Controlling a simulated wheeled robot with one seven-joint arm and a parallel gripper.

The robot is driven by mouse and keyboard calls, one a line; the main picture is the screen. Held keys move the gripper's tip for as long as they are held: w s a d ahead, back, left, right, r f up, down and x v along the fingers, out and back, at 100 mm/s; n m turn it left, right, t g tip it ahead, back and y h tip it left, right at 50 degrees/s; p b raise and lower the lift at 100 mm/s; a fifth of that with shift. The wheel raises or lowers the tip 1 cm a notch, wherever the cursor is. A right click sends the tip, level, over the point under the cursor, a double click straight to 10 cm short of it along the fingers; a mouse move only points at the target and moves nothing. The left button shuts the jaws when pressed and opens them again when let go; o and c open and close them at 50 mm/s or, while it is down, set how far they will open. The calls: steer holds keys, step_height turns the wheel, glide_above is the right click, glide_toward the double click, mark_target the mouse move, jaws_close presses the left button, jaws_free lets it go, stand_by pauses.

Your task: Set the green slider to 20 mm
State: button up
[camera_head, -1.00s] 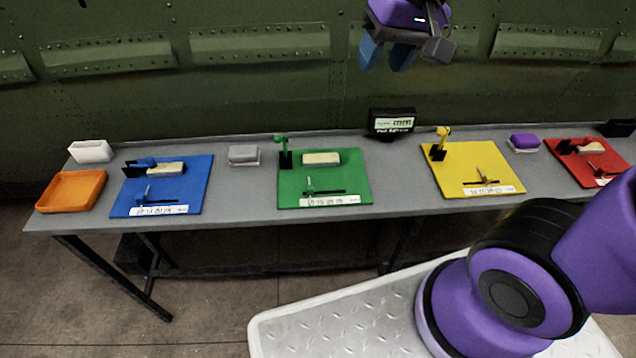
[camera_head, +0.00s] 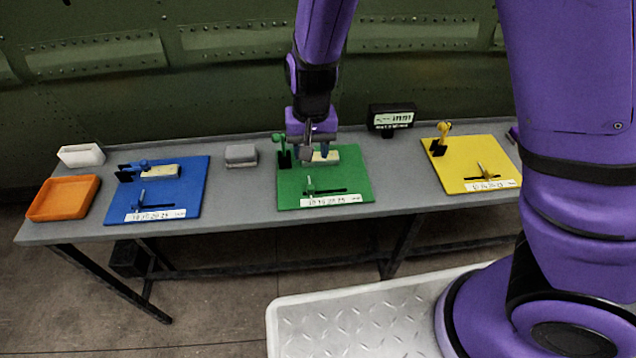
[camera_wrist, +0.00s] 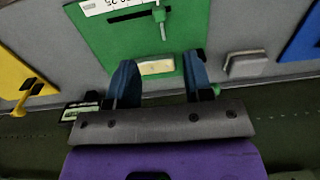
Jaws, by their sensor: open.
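The green board (camera_head: 350,184) lies on the bench, and it fills the upper middle of the wrist view (camera_wrist: 110,40). Its green slider (camera_head: 310,187) stands near the left end of a dark slot, above a white scale strip whose numbers are too small to read surely. The slider also shows in the wrist view (camera_wrist: 160,18). A cream block (camera_head: 331,156) sits at the back of the board, with a green lever on a black post (camera_head: 284,153) to its left. My gripper (camera_head: 318,156) is open above the block; its blue fingers (camera_wrist: 160,78) hold nothing.
A blue board (camera_head: 188,190) lies left and a yellow board (camera_head: 475,160) right. A grey block (camera_head: 240,155), an orange tray (camera_head: 62,198) and a white box (camera_head: 81,155) stand on the bench. A black display (camera_head: 391,120) stands behind, right of my gripper.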

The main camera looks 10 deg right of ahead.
mark_target(311, 186)
step_height(311, 186, down, 12)
steer(key=shift+a+f, duration=0.15)
steer(key=shift+f, duration=0.05)
stand_by(0.5)
jaws_close()
